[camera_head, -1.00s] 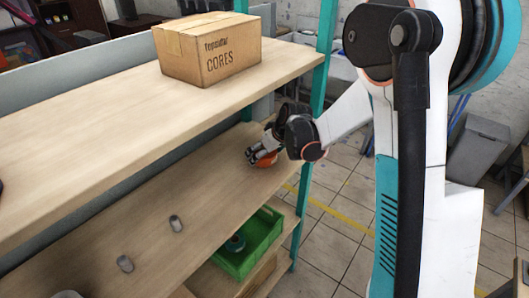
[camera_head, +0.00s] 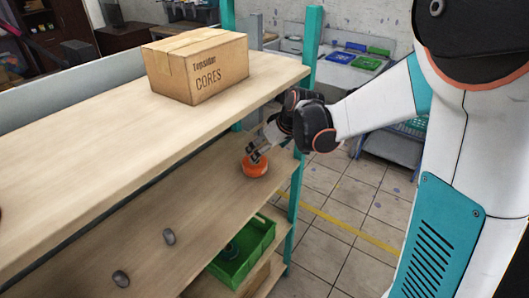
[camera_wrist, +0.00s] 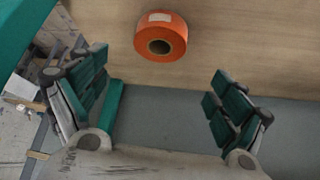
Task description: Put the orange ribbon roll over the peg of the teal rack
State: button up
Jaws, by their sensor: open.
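The orange ribbon roll (camera_head: 255,166) sits on the middle shelf (camera_head: 222,196) near its right end, below my gripper's fingers (camera_head: 257,146). In the wrist view the roll (camera_wrist: 172,24) shows its dark core hole and a pale label. It lies beyond the gap between my open, empty fingers (camera_wrist: 160,95), apart from both. Teal uprights (camera_head: 304,105) belong to the shelf unit. Two small grey knob-like pieces (camera_head: 169,237) (camera_head: 121,279) stand at the shelf's front left; I cannot tell whether either is the peg.
A green crate (camera_head: 262,238) with a teal item inside is on the lower shelf. The middle shelf is bare between the roll and the grey pieces.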

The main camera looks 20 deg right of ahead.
jog(key=s+a+r+m+h, duration=0.1)
jog(key=s+r, duration=0.3)
jog(key=s, duration=0.3)
jog(key=s+a+r+m, duration=0.1)
jog(key=s+r, duration=0.3)
jog(key=s, duration=0.3)
jog(key=s+m+t+h, duration=0.1)
jog(key=s+m, duration=0.1)
jog(key=s, duration=1.2)
jog(key=shift+a+h, duration=0.2)
jog(key=shift+h, duration=0.1)
notch_tip(320, 180, down, 6)
jog(key=b, duration=0.6)
jog(key=shift+o, duration=0.4)
